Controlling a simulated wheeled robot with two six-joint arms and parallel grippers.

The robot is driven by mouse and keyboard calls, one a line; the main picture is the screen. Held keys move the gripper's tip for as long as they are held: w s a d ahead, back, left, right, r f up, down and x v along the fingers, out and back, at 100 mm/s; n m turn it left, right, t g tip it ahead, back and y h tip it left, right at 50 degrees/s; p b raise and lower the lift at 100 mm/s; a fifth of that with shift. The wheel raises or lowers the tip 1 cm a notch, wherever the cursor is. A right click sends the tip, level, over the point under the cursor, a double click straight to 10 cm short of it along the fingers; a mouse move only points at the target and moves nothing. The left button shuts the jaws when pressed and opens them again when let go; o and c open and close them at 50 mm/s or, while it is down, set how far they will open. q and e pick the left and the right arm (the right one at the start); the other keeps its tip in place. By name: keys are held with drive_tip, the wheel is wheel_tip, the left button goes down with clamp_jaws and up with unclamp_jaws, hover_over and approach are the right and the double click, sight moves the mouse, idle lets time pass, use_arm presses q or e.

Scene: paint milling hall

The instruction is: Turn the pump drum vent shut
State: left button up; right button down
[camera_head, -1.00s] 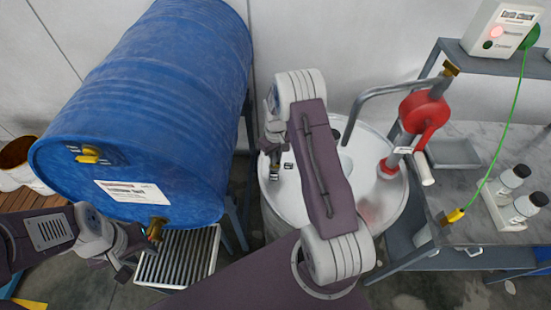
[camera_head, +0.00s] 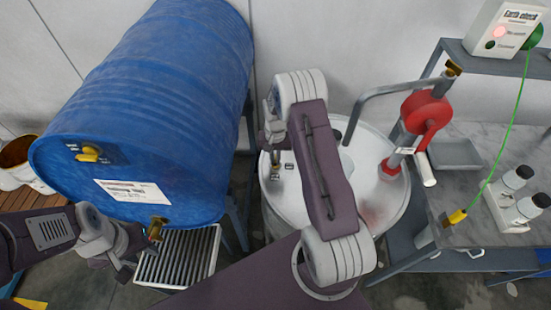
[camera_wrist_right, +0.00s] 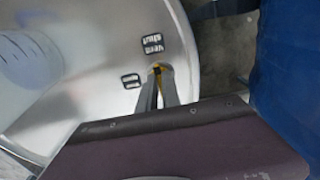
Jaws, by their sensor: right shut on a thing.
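The pump drum (camera_head: 290,203) is the pale upright drum with the red hand pump (camera_head: 425,112) on its lid. Its vent is a small brass-yellow fitting (camera_wrist_right: 157,70) near the lid's rim, beside black-and-white labels, one reading "vent shut" (camera_wrist_right: 153,44). My right gripper (camera_wrist_right: 158,84) is shut on the vent, its two fingers mostly hiding it. In the head view the right gripper (camera_head: 275,172) reaches down to the left side of the lid. My left gripper (camera_head: 130,262) is below the blue drum, near its brass tap (camera_head: 157,227); its jaw opening is unclear.
The blue drum (camera_head: 150,90) lies on a stand at left, above a slatted grate (camera_head: 180,258). A green cable (camera_head: 505,130) ends in a yellow clamp (camera_head: 454,217).

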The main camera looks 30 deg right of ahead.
drive_tip(key=shift+w+r, duration=0.15)
idle(0.3)
drive_tip(key=c, duration=1.8)
unclamp_jaws()
drive_tip(key=shift+o, duration=1.3)
drive_tip(key=shift+r, duration=0.3)
wheel_tip(320, 180, up, 8)
drive_tip(key=b, duration=0.1)
drive_tip(key=shift+r, duration=0.25)
drive_tip(key=shift+s, duration=0.2)
